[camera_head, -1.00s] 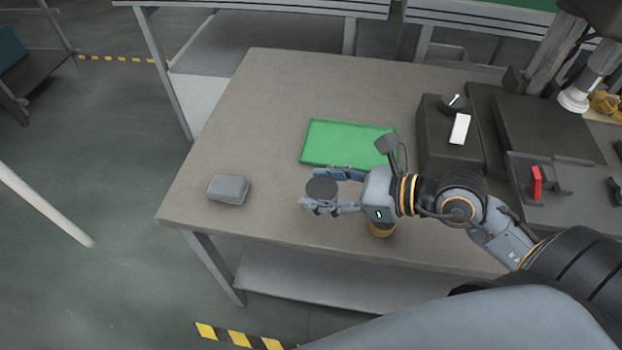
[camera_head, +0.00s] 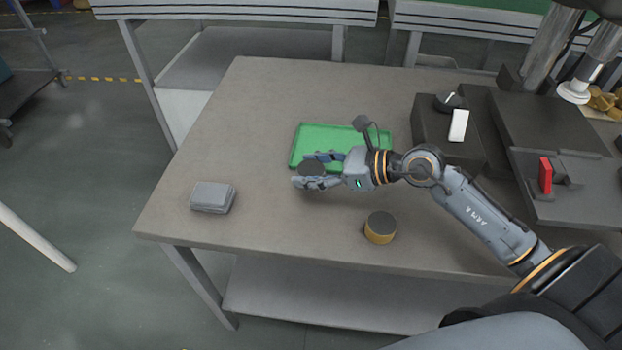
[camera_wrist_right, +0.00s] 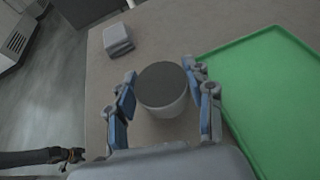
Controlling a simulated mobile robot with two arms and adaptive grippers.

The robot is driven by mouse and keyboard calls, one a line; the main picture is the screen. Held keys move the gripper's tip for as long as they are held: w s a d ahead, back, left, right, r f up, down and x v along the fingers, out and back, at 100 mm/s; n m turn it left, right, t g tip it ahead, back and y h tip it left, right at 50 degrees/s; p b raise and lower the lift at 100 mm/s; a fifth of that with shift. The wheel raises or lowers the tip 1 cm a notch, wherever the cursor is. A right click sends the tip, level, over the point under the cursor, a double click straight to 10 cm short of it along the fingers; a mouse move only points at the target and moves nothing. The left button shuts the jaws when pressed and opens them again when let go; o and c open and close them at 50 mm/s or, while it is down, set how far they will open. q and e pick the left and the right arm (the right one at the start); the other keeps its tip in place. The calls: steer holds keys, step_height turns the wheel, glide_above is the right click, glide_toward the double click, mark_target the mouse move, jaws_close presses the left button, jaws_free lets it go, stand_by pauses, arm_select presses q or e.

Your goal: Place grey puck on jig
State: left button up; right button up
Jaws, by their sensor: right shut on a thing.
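The grey puck (camera_head: 312,168), with a dark round top and light grey side, sits between the blue-padded fingers of my right gripper (camera_head: 316,170), which is shut on it. In the right wrist view the puck (camera_wrist_right: 163,88) stands upright between the fingers. It is beside the green tray's left front corner; whether it touches the table is unclear. I cannot tell for sure which thing is the jig; a dark fixture (camera_head: 570,190) with a red part (camera_head: 545,175) stands at the right. A dark arm end, probably my left gripper (camera_wrist_right: 72,155), shows small in the wrist view.
A green tray (camera_head: 305,131) lies mid-table. A yellow puck with a dark top (camera_head: 380,228) stands near the front edge. Grey flat stacked blocks (camera_head: 212,197) lie at the left. A dark box (camera_head: 433,130) with a knob and white part stands right of the tray.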

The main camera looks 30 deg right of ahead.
steer(key=shift+w+d+f, duration=0.1)
steer(key=shift+w+f, duration=0.05)
steer(key=shift+f, duration=0.75)
steer(key=shift+w+f, duration=0.1)
steer(key=shift+f, duration=0.75)
steer(key=shift+f, duration=0.2)
steer(key=o, duration=1.1)
steer(key=shift+c, duration=0.2)
steer(key=shift+r, duration=0.15)
